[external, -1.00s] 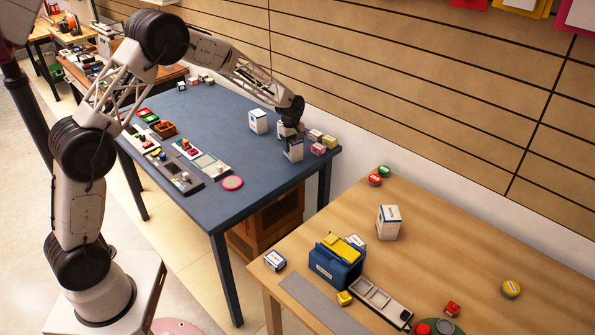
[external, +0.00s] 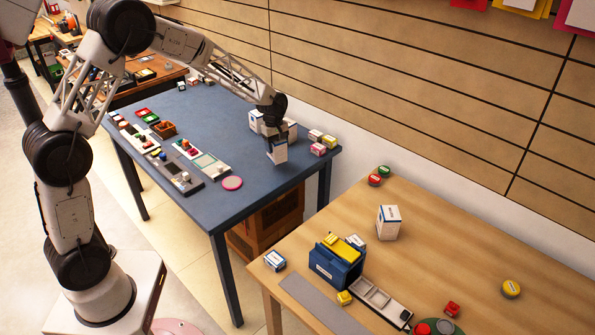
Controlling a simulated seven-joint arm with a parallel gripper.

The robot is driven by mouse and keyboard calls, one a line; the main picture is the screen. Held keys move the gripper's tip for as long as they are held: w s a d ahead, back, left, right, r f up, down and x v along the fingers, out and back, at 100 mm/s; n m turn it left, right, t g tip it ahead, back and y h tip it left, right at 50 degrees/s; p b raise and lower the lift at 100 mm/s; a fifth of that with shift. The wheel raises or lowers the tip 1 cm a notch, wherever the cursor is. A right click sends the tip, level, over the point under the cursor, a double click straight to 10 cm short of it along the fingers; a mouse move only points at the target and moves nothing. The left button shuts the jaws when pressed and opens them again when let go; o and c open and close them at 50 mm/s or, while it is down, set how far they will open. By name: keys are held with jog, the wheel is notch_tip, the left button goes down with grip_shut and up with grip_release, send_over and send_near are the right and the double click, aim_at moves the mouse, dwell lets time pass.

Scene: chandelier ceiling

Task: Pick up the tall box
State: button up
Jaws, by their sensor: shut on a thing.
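My gripper (external: 271,140) is shut on a small white box with blue markings (external: 278,154), over the right part of the blue-grey table (external: 236,124). The held box hangs slightly tilted below the fingers. Whether its bottom clears the tabletop is hard to tell. Another white box (external: 256,119) stands behind my gripper, partly hidden by it. A further white box (external: 291,129) shows just right of my wrist, also partly covered. A larger upright white box (external: 389,223) stands apart on the wooden table.
Pink and yellow small boxes (external: 318,149) sit near the table's right corner. A pink disc (external: 232,183) and grey trays (external: 178,176) lie left of the held box. The wooden table (external: 450,240) holds a blue bin (external: 335,267) and small items. The slatted wall (external: 400,90) is close behind.

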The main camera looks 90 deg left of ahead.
jog(key=s+d, duration=0.4)
jog(key=shift+s+d+r, duration=0.3)
jog(key=shift+s+d, duration=0.05)
jog(key=shift+s, duration=0.05)
dwell(0.9)
jog(key=w+d+n, duration=0.1)
jog(key=w+d, duration=0.3)
jog(key=d, duration=0.6)
jog(key=w+d+n, duration=0.1)
jog(key=w+d, duration=0.3)
jog(key=d, duration=0.7)
jog(key=w+d, duration=0.4)
jog(key=d, duration=0.7)
jog(key=shift+w+d+r+n, duration=0.15)
jog(key=shift+w+d+n, duration=0.05)
jog(key=shift+n, duration=0.2)
jog(key=shift+w, duration=0.1)
jog(key=w+a, duration=0.2)
jog(key=w, duration=0.5)
jog(key=w+a+f, duration=0.1)
jog(key=w+a, duration=0.1)
jog(key=w, duration=0.6)
jog(key=shift+a+f, duration=0.25)
jog(key=shift+a, duration=0.1)
jog(key=shift+f, duration=1.75)
